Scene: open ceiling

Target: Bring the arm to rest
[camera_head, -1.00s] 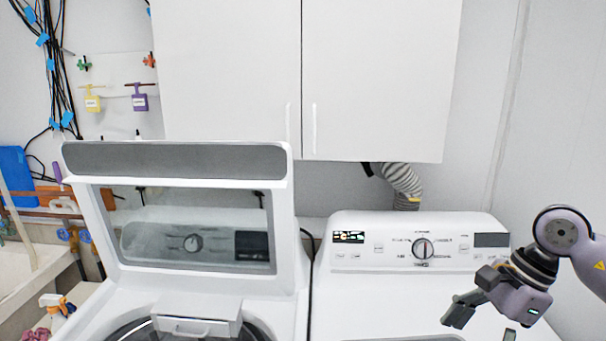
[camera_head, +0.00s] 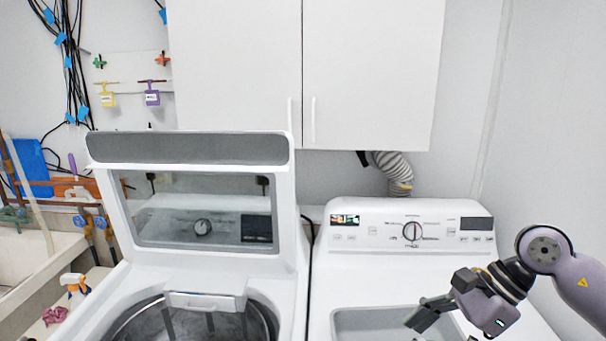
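My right gripper (camera_head: 428,315) is at the lower right, above the top of the right-hand machine (camera_head: 340,284). Its dark fingers point left and down, over the machine's grey recessed panel. I see the fingers nearly side-on, and whether they are apart cannot be told. No object shows in them. My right arm comes in from the right edge with its purple-grey elbow raised. My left gripper and arm are not in view.
The left-hand washer (camera_head: 93,316) has its lid (camera_head: 188,149) raised and its drum open. A white cabinet (camera_head: 370,75) hangs above both machines. A sink (camera_head: 45,262) and a spray bottle (camera_head: 75,285) are at the left.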

